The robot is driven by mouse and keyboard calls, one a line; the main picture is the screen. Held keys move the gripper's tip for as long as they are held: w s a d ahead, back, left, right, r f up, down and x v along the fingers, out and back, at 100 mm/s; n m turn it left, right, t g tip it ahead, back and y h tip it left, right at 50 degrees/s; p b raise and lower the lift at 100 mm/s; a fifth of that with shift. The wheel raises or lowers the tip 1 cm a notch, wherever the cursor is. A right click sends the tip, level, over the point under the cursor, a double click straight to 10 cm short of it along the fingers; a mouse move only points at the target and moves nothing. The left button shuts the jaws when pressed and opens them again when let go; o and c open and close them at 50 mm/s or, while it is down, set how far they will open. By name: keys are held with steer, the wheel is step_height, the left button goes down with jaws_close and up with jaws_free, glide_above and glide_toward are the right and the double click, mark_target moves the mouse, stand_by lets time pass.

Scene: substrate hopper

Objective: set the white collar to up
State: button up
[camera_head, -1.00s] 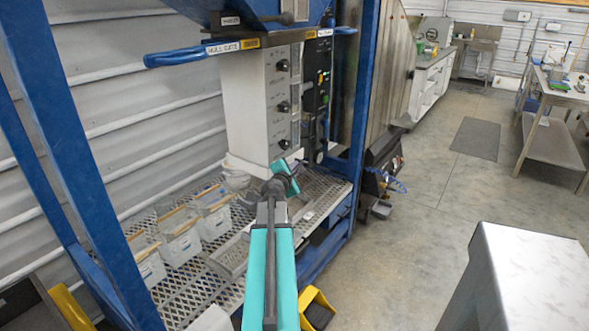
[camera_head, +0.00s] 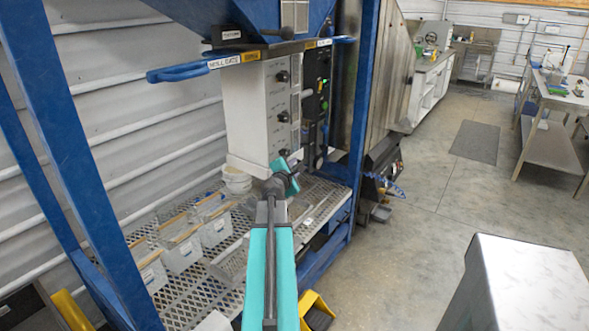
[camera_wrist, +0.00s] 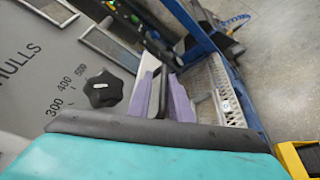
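In the head view a white cabinet (camera_head: 247,110) hangs under the blue hopper. A pale white band at its lower end (camera_head: 243,167) looks like the white collar; its exact edges and setting cannot be told. In the head view my teal wrist (camera_head: 284,177) is right of the cabinet's lower end and hides the fingertips.
Blue handles labelled HULL GATE (camera_head: 190,72) are above the cabinet. A blue post (camera_head: 365,110) rises right of the arm. A yellow step (camera_head: 317,308) is on the floor.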

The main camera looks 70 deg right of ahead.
steer(key=shift+a+f, duration=0.1)
steer(key=shift+a, duration=0.05)
steer(key=shift+a, duration=0.15)
steer(key=b+v, duration=0.3)
steer(key=v, duration=0.4)
steer(key=shift+a, duration=0.3)
stand_by(0.4)
steer(key=b, duration=0.6)
steer(key=shift+s+a+r+g+b, duration=0.25)
steer(key=shift+r+g+b, duration=0.05)
steer(key=shift+r, duration=0.05)
steer(key=b+v, duration=0.1)
steer(key=b, duration=0.7)
steer(key=shift+w+a+f+b, duration=0.1)
steer(key=shift+a+b, duration=0.3)
steer(key=shift+a, duration=0.05)
steer(key=shift+a+b, duration=0.2)
steer(key=shift+b, duration=0.35)
steer(key=shift+v, duration=1.4)
